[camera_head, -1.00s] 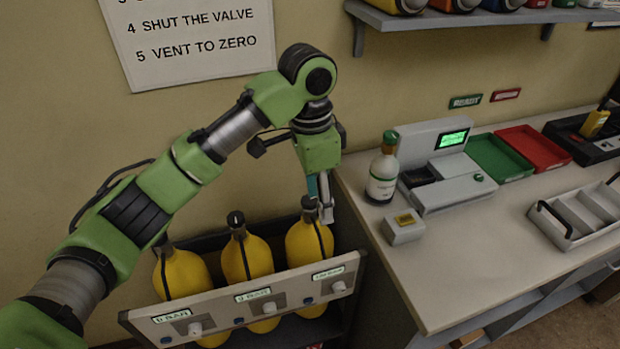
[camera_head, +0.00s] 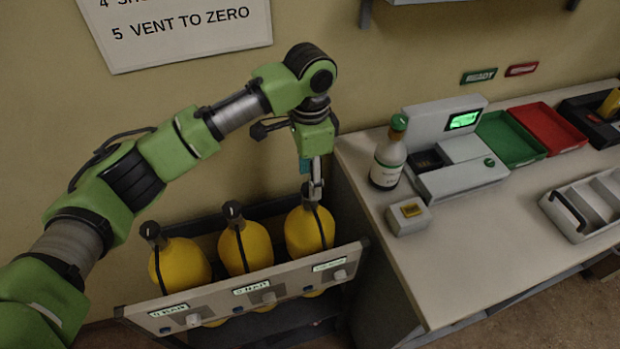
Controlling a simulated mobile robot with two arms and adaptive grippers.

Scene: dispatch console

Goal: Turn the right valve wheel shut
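Three yellow cylinders stand in a dark rack at the lower middle: the left one (camera_head: 182,266), the middle one (camera_head: 246,247) and the right one (camera_head: 309,232). Each has a dark top and a dark strap or hose. My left gripper (camera_head: 315,192) points down at the top of the right cylinder. Its fingers look close together there, and they cover the valve, so I cannot tell whether they grip the wheel. My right gripper is out of view.
A grey counter (camera_head: 470,265) stands right of the rack. On it are a green-capped bottle (camera_head: 388,155), a small box with a yellow label (camera_head: 408,217), a grey device with a green screen (camera_head: 455,150), a green tray (camera_head: 510,138), a red tray (camera_head: 548,128) and a grey divided carrier (camera_head: 585,208).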

